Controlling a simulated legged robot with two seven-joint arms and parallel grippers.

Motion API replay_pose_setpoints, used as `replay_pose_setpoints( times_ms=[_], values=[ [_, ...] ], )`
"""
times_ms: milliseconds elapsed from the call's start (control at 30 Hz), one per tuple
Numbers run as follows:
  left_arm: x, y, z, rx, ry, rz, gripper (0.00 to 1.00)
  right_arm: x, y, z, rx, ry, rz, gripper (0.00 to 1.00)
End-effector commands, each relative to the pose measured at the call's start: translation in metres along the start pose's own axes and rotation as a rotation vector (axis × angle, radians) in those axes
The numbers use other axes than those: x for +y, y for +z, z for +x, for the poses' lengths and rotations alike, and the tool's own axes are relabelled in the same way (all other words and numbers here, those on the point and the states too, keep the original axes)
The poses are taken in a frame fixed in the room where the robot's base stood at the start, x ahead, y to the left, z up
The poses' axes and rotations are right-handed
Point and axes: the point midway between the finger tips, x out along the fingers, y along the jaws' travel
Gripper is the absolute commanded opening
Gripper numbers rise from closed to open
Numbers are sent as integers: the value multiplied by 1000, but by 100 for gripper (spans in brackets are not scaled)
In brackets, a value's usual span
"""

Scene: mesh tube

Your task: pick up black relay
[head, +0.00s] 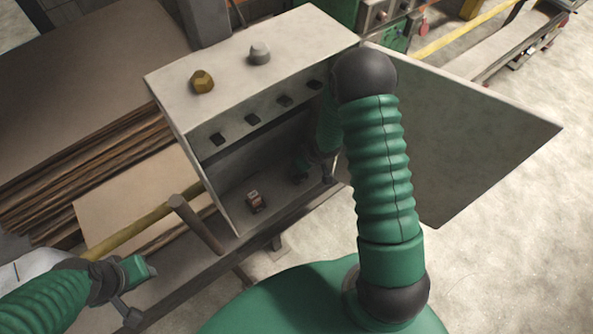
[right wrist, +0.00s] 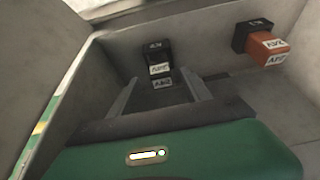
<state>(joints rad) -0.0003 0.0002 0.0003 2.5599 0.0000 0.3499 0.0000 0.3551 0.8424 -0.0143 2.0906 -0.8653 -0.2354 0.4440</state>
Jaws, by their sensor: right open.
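The black relay (right wrist: 157,52) with white labels sits in the cabinet in the right wrist view. It lies just ahead of my right gripper (right wrist: 160,88), roughly centred between its two grey fingers. The fingers are apart and nothing is clamped; whether they reach around the relay's front is hard to tell. In the head view my right gripper (head: 301,165) is inside the open cabinet (head: 245,80), and I cannot make out the black relay there. My left gripper (head: 140,285) is at the lower left, outside the cabinet, and its jaw opening is unclear.
An orange relay (right wrist: 268,48) on a black base stands right of the black relay; it also shows in the head view (head: 254,201). The cabinet door (head: 455,130) stands open at the right. Cabinet walls bound my right gripper. A brown rod (head: 195,222) stands near the cabinet's left.

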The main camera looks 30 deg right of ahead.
Motion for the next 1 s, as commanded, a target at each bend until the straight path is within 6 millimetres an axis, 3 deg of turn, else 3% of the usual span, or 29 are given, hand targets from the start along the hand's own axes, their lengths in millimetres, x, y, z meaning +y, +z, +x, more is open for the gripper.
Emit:
replay_pose_setpoints(
  times_ms=[300, 567, 1000],
  values=[
    [0, 0, 0, 0, 0, 0, 36, -2, -7, 52, -7, 2, -2, 56],
    [0, 0, 0, 0, 0, 0, 36, -2, -8, 56, -3, 2, -1, 56],
    [0, 0, 0, 0, 0, 0, 36, -2, -8, 57, -5, 2, -1, 0]
  ],
)
